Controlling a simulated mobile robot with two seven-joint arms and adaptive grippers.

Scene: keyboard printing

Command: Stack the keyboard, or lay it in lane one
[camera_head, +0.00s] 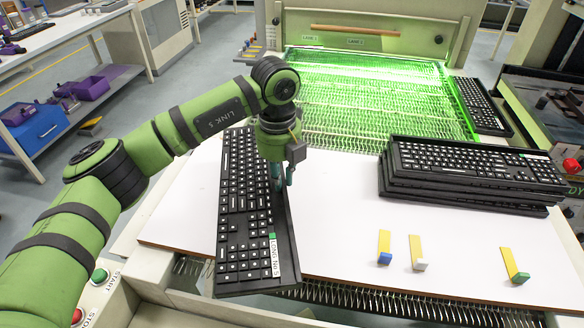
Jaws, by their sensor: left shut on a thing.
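A black keyboard (243,220) with white-lettered keys and a green-and-white label near its front end is held lengthwise at the left of the white board (340,210). My left gripper (282,182) is shut on its right long edge. The front end of the keyboard reaches past the board's front edge. A stack of several black keyboards (470,165) lies crosswise at the right of the board. Behind the board is a green-lit mesh conveyor (375,90), under a panel with lane labels (310,38). My right gripper is not in view.
Another keyboard (482,105) lies along the conveyor's right side. Yellow strips with a blue (384,257), a white (419,265) and a green (520,278) end lie near the board's front edge. START and STOP buttons (100,275) are at lower left. The board's middle is clear.

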